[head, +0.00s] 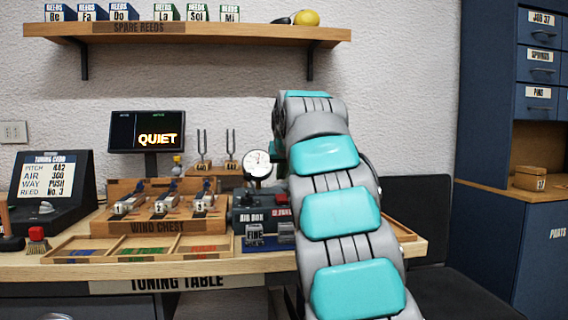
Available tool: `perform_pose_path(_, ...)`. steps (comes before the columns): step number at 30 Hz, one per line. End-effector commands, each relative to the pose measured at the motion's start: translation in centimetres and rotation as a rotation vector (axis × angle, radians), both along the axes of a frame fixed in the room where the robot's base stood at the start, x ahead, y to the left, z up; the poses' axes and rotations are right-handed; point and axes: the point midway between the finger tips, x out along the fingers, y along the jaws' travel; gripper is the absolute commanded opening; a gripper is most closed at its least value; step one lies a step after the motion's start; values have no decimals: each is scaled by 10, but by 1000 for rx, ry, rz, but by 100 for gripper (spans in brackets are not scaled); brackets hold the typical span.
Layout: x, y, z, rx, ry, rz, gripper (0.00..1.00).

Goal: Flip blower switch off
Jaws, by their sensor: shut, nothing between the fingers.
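The dark air box (243,201) stands on the tuning table (200,264), left of my arm. A red piece (281,198) sits on its top right, above a red label (281,212) that seems to read "BLOWER", partly cut off by my arm. Which part is the blower switch, and its position, I cannot tell. A round white gauge (257,164) stands above the box. My grey and turquoise arm rises in front of the box's right side and bends over at the top. My gripper is hidden behind the arm.
Left of the air box is the wooden wind chest (118,227) with several metal parts on it. Divided trays (70,256) lie in front. A monitor (147,131) reads "QUIET". Two tuning forks stand behind. A shelf (190,33) spans the wall above.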

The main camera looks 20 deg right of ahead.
Motion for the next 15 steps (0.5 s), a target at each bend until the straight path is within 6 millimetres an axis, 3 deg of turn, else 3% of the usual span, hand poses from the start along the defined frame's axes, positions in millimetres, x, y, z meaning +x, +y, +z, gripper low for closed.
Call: perform_pose_path(15, 8, -2, -40, 0, 1, 0, 0)
